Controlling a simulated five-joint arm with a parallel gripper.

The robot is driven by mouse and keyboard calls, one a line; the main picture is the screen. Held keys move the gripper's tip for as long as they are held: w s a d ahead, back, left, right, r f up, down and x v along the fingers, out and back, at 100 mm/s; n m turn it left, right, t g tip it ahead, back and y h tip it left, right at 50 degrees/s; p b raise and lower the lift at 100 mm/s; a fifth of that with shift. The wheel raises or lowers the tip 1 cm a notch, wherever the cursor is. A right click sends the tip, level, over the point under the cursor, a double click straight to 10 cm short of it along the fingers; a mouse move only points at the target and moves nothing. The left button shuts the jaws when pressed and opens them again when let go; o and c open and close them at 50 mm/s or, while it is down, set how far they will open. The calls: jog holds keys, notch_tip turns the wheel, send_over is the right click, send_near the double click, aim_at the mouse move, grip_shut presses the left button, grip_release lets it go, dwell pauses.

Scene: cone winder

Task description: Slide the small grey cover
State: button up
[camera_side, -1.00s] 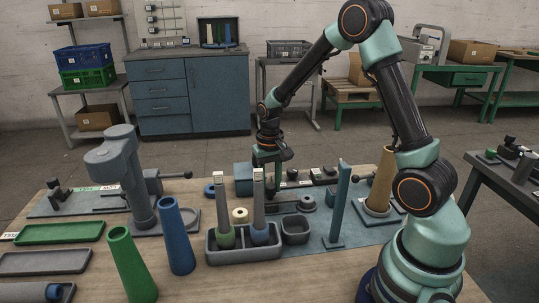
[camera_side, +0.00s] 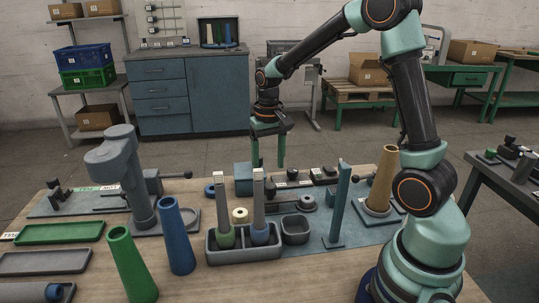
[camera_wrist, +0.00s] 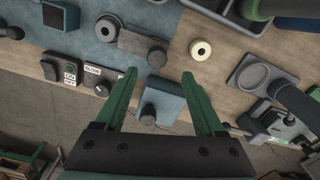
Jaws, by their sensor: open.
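My gripper (camera_side: 268,163) is open and empty, its green fingers pointing down above the back of the work mat. In the wrist view my gripper (camera_wrist: 159,77) has a finger either side of a blue-grey box with a dark knob (camera_wrist: 148,113), which lies below them. The side view shows this box (camera_side: 243,178) too. A grey bar (camera_wrist: 138,42) with a round end lies just beyond the fingertips; it also shows in the side view (camera_side: 281,208). It may be the small grey cover, but I cannot tell for sure. Nothing touches the fingers visibly.
A pale spool (camera_side: 239,215) stands near the bar. A grey two-well holder (camera_side: 228,256) carries two tall cones, beside a small open bin (camera_side: 295,230). A blue upright post (camera_side: 338,205) and a tan cone (camera_side: 381,180) stand to the right. Labelled controls (camera_wrist: 85,77) lie left in the wrist view.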

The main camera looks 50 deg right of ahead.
jog(key=shift+r, duration=2.4)
jog(key=s+a+r+n+t, duration=0.5)
jog(key=s+a, duration=0.4)
jog(key=s, duration=0.2)
jog(key=shift+a+r+n+t, duration=0.35)
jog(key=shift+r+n, duration=0.15)
jog(key=shift+r, duration=0.3)
jog(key=shift+s, duration=0.1)
